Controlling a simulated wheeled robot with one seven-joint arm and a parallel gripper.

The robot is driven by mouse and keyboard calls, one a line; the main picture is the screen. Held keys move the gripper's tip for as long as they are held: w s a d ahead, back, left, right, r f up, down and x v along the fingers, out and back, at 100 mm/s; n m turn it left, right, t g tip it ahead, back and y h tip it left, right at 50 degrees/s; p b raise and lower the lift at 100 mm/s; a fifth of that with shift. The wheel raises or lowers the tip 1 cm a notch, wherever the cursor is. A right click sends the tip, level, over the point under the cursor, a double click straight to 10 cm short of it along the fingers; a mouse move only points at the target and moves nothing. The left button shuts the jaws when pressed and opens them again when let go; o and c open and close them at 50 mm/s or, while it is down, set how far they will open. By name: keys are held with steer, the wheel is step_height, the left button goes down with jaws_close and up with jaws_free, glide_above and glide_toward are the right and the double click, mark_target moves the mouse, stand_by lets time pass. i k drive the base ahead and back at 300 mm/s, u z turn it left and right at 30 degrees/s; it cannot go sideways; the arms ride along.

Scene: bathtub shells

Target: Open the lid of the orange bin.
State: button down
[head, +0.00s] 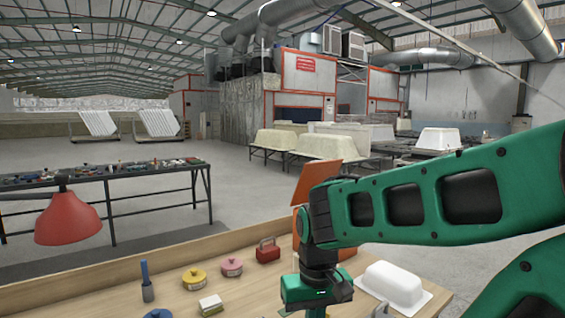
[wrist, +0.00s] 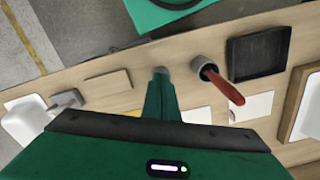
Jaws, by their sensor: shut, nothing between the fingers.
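The orange bin (head: 348,253) stands on the wooden bench in the head view, mostly hidden behind my arm. A flat orange panel, which looks like its lid (head: 317,181), stands up at a steep tilt above it. The hinge and the bin's opening are hidden. My gripper (wrist: 160,73) is shut and empty, pointing down over the bench in the wrist view. In the head view its green body is in front of the bin and its fingertips are below the picture edge. The bin is not seen in the wrist view, and I cannot tell whether my gripper touches it.
On the bench are a red lamp (head: 68,215), yellow (head: 194,279) and pink (head: 232,266) lidded pots, a red box (head: 268,250) and a white tub shell (head: 394,286). A red-handled tool (wrist: 226,88) in a grey cup and a black tray (wrist: 259,53) lie near my gripper.

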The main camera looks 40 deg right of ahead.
mark_target(313, 173)
steer(key=u, duration=0.1)
steer(key=k, duration=1.85)
steer(key=z, duration=1)
steer(key=i, duration=1.7)
